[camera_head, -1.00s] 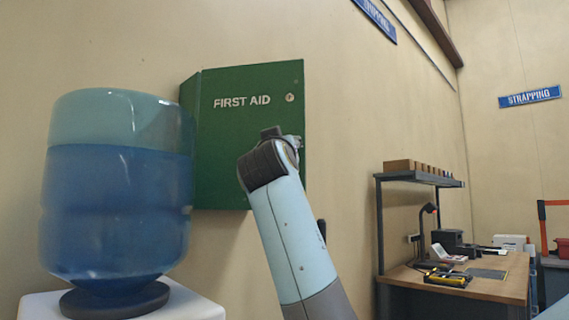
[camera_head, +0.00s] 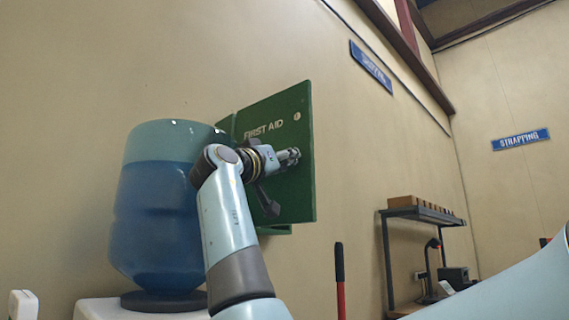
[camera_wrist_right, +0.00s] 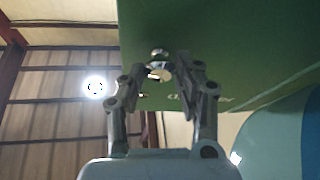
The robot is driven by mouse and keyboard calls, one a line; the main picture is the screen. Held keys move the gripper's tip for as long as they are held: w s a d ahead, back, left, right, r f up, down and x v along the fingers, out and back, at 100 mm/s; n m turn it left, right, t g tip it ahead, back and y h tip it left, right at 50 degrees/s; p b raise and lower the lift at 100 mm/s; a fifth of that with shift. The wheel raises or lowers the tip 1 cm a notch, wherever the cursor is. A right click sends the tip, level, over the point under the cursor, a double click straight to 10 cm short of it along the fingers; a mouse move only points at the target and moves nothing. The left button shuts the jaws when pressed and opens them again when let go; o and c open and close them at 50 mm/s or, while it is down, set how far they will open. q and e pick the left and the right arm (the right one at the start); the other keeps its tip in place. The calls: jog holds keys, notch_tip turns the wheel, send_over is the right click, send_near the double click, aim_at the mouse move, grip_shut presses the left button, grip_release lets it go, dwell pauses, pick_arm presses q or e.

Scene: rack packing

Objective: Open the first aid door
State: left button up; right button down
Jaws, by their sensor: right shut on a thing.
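The green first aid cabinet hangs on the wall in the head view. Its door (camera_head: 268,110), lettered FIRST AID, stands at an angle to the cabinet body (camera_head: 276,230), which shows along the left and below it, so the door looks partly open. A round lock (camera_head: 297,116) is near its upper right corner. My right gripper (camera_head: 291,157) is at the right part of the door, shut on a small metal knob. In the right wrist view the fingers (camera_wrist_right: 163,76) close around the knob (camera_wrist_right: 158,54), against the green panel. My left gripper is out of view.
A blue water bottle (camera_head: 155,215) stands on a white dispenser (camera_head: 95,308) close left of the cabinet. A red-and-black post (camera_head: 340,285) rises right of the cabinet. A workbench shelf (camera_head: 420,214) is farther right. My other arm crosses the lower right.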

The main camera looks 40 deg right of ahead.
jog(key=shift+r, duration=0.1)
jog(key=c, duration=0.9)
grip_release()
jog(key=shift+c, duration=0.2)
jog(key=v, duration=0.7)
jog(key=shift+a, duration=0.25)
